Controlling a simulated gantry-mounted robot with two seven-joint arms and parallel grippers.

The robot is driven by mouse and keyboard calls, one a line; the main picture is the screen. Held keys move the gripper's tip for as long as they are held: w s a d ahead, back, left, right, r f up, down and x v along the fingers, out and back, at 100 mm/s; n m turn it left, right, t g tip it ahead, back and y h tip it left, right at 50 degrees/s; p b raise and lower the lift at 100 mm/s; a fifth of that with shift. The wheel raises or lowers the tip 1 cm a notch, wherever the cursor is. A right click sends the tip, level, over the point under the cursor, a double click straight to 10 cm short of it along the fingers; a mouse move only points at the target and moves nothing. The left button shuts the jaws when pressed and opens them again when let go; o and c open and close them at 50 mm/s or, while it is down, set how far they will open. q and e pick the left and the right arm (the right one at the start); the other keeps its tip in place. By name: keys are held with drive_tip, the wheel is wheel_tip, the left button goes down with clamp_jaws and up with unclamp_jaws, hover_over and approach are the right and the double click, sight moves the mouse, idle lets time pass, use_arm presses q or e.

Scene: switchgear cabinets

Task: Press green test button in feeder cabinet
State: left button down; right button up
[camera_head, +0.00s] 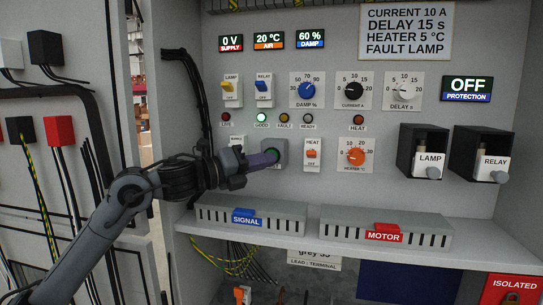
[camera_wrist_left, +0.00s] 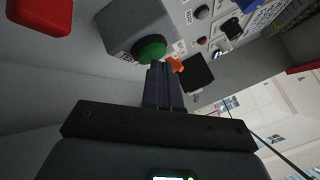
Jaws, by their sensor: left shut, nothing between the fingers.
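The green test button (camera_wrist_left: 150,50) sits on a grey square box on the cabinet panel. In the head view the button box (camera_head: 281,152) is partly hidden behind my left gripper. My left gripper (camera_head: 275,156) is shut and empty, with its purple-grey fingertips at the front of the button. In the left wrist view the shut fingers (camera_wrist_left: 163,70) reach up to the lower edge of the green button; I cannot tell whether they touch it. My right gripper is not in view.
Right of the button are the HEAT switch (camera_head: 312,154) and the orange heater knob (camera_head: 356,157). Above are the LAMP switch (camera_head: 231,87), the RELAY switch (camera_head: 264,87) and indicator lamps. Below are the SIGNAL terminal cover (camera_head: 251,222) and the MOTOR terminal cover (camera_head: 385,238).

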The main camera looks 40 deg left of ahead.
use_arm(q)
drive_tip(key=shift+s, duration=0.2)
drive_tip(key=shift+s+d+b, duration=0.4)
drive_tip(key=shift+s+b, duration=0.05)
drive_tip(key=shift+s, duration=0.3)
drive_tip(key=shift+s+d+f+b, duration=0.1)
drive_tip(key=shift+s+d+b, duration=0.25)
drive_tip(key=shift+s, duration=0.3)
drive_tip(key=shift+s+d+b, duration=0.2)
drive_tip(key=shift+s+b, duration=0.1)
drive_tip(key=shift+s, duration=0.35)
drive_tip(key=shift+s+d+b, duration=0.25)
drive_tip(key=shift+s+d, duration=0.1)
drive_tip(key=shift+s, duration=0.35)
drive_tip(key=shift+s+d+b, duration=0.2)
drive_tip(key=shift+s+d, duration=0.1)
drive_tip(key=shift+s, duration=0.4)
drive_tip(key=shift+s, duration=0.1)
